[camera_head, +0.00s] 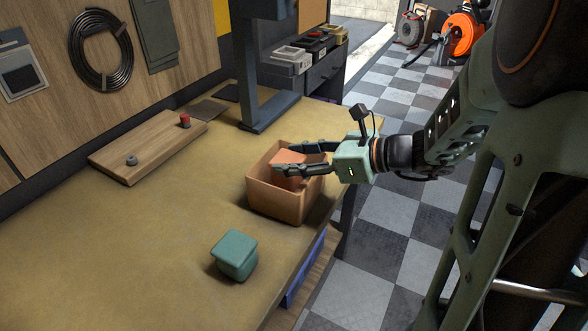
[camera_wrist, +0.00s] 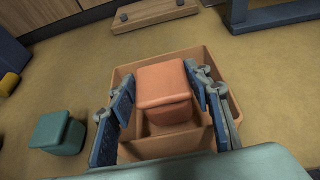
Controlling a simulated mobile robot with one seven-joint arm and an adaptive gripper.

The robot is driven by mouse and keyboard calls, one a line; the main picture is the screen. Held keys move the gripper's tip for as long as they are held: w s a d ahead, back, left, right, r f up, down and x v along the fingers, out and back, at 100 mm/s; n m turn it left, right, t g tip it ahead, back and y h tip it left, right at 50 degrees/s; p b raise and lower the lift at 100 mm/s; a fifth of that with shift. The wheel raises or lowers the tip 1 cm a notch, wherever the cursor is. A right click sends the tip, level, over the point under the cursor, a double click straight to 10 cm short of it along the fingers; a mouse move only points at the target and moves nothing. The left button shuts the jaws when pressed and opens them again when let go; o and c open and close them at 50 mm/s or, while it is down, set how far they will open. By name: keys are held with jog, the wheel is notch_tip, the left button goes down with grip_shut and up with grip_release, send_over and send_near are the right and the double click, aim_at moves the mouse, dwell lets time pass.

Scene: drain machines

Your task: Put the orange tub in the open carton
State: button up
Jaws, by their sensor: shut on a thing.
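The orange tub (camera_head: 291,158) is between the fingers of my gripper (camera_head: 297,159), which is shut on it. In the wrist view the tub (camera_wrist: 166,84) shows between the two blue finger pads of my gripper (camera_wrist: 163,98). The open carton (camera_head: 278,199) is a brown box near the table's right edge. The carton's rim (camera_wrist: 121,74) surrounds the tub in the wrist view. The tub is over or partly inside the carton's opening; its underside is hidden, so I cannot tell if it touches the carton floor.
A teal tub (camera_head: 235,255) stands on the table (camera_head: 130,240) in front of the carton. A wooden board (camera_head: 148,147) with a red button lies toward the wall. A dark post (camera_head: 249,75) stands behind the carton. The left front of the table is clear.

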jog(key=shift+f, duration=0.3)
jog(key=shift+f+b, duration=0.45)
jog(key=shift+f, duration=0.2)
jog(key=o, duration=1.2)
jog(key=shift+o, duration=0.2)
jog(key=shift+r+p, duration=0.4)
jog(key=shift+r, duration=0.1)
jog(key=p+v, duration=0.2)
jog(key=v, duration=1)
